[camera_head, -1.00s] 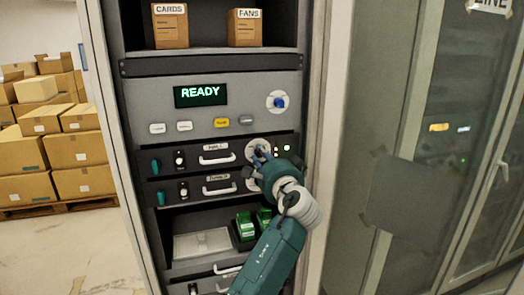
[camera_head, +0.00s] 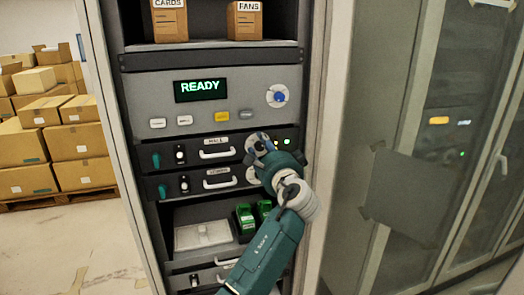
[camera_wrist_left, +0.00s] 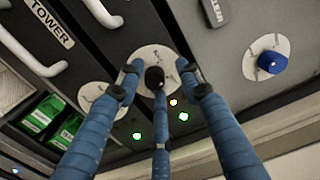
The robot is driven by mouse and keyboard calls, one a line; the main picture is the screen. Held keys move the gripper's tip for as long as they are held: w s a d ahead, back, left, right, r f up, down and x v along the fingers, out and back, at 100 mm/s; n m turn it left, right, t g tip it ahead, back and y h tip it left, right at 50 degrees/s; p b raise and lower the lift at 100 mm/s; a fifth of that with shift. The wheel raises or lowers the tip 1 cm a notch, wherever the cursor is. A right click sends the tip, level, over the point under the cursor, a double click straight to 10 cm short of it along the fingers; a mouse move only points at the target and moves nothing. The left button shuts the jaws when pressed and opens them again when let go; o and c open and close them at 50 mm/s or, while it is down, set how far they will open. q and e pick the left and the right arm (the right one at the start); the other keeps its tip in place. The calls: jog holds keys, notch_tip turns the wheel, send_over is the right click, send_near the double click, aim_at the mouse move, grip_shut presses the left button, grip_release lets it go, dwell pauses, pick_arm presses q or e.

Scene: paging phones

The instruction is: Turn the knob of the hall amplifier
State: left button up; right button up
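The hall amplifier (camera_head: 192,152) is the upper of two dark drawer units in the rack, with a white handle and a white round dial plate at its right end. Its black knob (camera_wrist_left: 154,78) shows on the white plate in the left wrist view. My left gripper (camera_head: 262,147) is in front of that plate and partly hides it. In the left wrist view, the three blue fingers (camera_wrist_left: 157,80) are spread around the knob. I cannot tell whether they touch it. My right gripper is not in view.
The tower amplifier (camera_head: 195,185) is just below, its dial partly hidden by my gripper. Above is a grey panel with a READY display (camera_head: 200,90), several buttons and a blue knob (camera_head: 278,96). Green boxes (camera_head: 245,217) stand on a lower shelf. A glass-fronted cabinet (camera_head: 400,150) is at right.

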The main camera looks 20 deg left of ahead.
pick_arm(q)
jog(key=shift+w+f, duration=0.1)
jog(key=shift+f, duration=0.2)
jog(key=shift+s+d, duration=0.1)
jog(key=shift+s, duration=0.1)
jog(key=v, duration=1.1)
jog(key=shift+s, duration=0.25)
jog(key=shift+d, duration=0.1)
